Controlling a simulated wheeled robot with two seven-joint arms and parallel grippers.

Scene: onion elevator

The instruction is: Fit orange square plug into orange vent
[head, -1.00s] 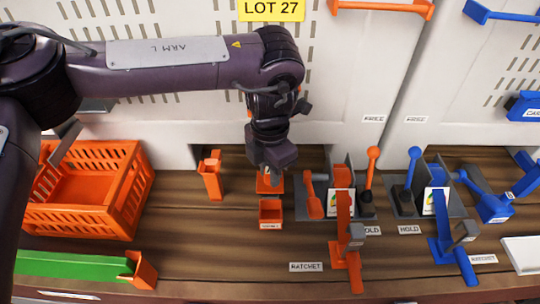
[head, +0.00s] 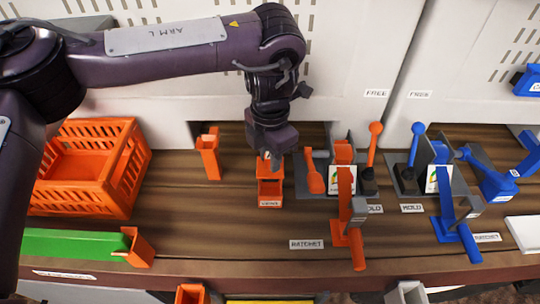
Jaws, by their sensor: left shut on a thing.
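My left gripper (head: 270,154) points down over the bench and is shut. An orange square piece (head: 265,169) shows just under its fingertips, mostly hidden by them; I take it for the orange plug. Directly in front of it stands a small open orange square box (head: 270,189) with a white label too small to read. It may be the orange vent, but I cannot tell for sure. The piece and the box overlap in the picture, so I cannot tell whether they touch. My right gripper is not in view.
An orange crate (head: 128,180) and a green bar (head: 75,243) are at left. An orange holder (head: 209,155) stands left of my gripper. Orange (head: 345,205) and blue (head: 445,215) ratchet levers stand to the right. Bare wood lies in front of the box.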

